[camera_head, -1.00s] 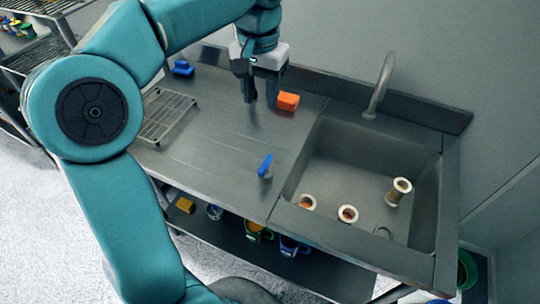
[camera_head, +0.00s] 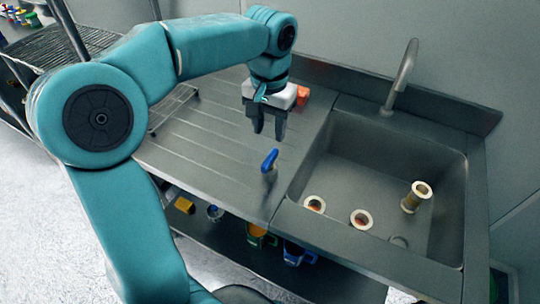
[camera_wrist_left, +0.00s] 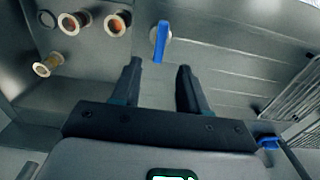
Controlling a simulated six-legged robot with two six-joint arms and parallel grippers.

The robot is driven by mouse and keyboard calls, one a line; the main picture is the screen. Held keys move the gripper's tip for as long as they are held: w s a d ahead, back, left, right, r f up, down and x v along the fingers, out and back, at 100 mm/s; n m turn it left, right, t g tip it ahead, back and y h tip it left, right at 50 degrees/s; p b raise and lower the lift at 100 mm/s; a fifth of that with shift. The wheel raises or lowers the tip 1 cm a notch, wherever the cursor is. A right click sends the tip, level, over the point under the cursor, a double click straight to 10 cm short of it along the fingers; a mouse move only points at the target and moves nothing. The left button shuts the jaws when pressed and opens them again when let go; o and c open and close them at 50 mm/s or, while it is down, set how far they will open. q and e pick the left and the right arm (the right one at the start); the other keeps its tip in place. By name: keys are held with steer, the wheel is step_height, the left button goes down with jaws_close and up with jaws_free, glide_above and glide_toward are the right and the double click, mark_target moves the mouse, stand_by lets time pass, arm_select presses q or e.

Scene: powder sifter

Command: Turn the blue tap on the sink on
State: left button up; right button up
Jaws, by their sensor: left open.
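The blue tap (camera_head: 269,160) stands on the steel counter at the left of the sink basin (camera_head: 345,165), near the front edge. My left gripper (camera_head: 268,135) is open and empty, above the counter just behind the tap in the head view. In the left wrist view the tap's blue handle (camera_wrist_left: 160,41) lies beyond the fingertips, between their lines, with a gap. The left wrist view also shows my left gripper's two fingers (camera_wrist_left: 160,70) apart. The curved grey spout (camera_head: 402,75) rises behind the basin. My right gripper is not in view.
Several cream-rimmed cylinders (camera_head: 416,196) are in the basin. An orange block (camera_head: 303,95) lies on the counter behind my gripper. A blue object (camera_wrist_left: 269,142) and a wire rack (camera_wrist_left: 292,98) show in the wrist view. A lower shelf holds mugs (camera_head: 297,252).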

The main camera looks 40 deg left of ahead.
mark_target(270, 157)
arm_select(q)
step_height(270, 157, down, 10)
steer(key=shift+w+a+r+b, duration=0.1)
steer(key=shift+b, duration=0.25)
jaws_close()
